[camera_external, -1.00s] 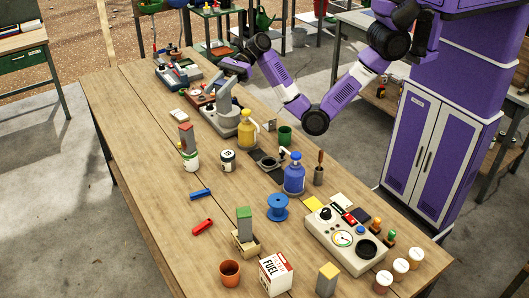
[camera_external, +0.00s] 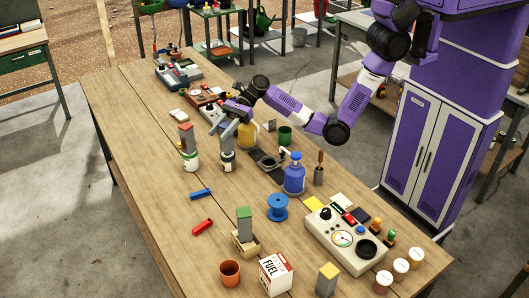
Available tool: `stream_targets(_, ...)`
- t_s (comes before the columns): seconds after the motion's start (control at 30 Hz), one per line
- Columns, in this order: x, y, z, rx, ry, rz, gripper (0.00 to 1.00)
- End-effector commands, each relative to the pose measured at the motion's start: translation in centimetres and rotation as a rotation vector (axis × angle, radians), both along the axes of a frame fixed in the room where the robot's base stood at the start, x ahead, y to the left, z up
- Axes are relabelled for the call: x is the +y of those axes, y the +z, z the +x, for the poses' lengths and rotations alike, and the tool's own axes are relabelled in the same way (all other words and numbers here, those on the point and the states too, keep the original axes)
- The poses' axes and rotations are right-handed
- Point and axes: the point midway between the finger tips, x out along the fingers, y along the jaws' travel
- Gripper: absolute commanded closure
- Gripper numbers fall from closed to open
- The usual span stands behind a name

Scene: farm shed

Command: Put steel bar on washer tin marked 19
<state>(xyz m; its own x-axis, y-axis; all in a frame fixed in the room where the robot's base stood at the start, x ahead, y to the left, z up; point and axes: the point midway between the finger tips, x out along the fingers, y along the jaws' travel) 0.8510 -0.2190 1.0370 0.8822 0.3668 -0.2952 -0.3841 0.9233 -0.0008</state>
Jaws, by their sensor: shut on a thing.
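My gripper (camera_external: 230,132) is shut on a grey bar, likely the steel bar, mostly hidden between the fingers. It points down right above a small white tin with a dark lid (camera_external: 228,162). The bar's lower end is at or just above that tin; I cannot tell whether they touch. A number is on the tin's label, but I cannot read it surely. To its left, another white tin with a green band (camera_external: 191,163) carries an upright grey block with a red top (camera_external: 186,138).
A yellow bottle (camera_external: 244,133) stands close behind my gripper. A blue bottle (camera_external: 294,178), green cup (camera_external: 285,135) and blue spool (camera_external: 278,207) are to the right. Blue (camera_external: 201,194) and red (camera_external: 203,227) pieces lie in front. The table's left side is clear.

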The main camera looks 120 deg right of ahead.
Motion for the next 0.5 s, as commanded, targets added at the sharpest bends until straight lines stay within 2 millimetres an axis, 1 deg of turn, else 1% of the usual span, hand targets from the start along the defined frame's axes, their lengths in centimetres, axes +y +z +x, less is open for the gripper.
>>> stream_targets(0.03, 0.03, -0.73, -0.02, 0.001, 0.0, 0.002, 1.0)
stream_targets(0.1, 0.05, -1.25, 0.0, 0.0, 0.001, 0.002, 1.0)
stream_targets(0.47, 0.03, -1.49, 0.01, -0.002, 0.0, 0.001, 1.0)
stream_targets(0.5, 0.02, -1.61, 0.0, -0.001, 0.0, 0.0, 0.59)
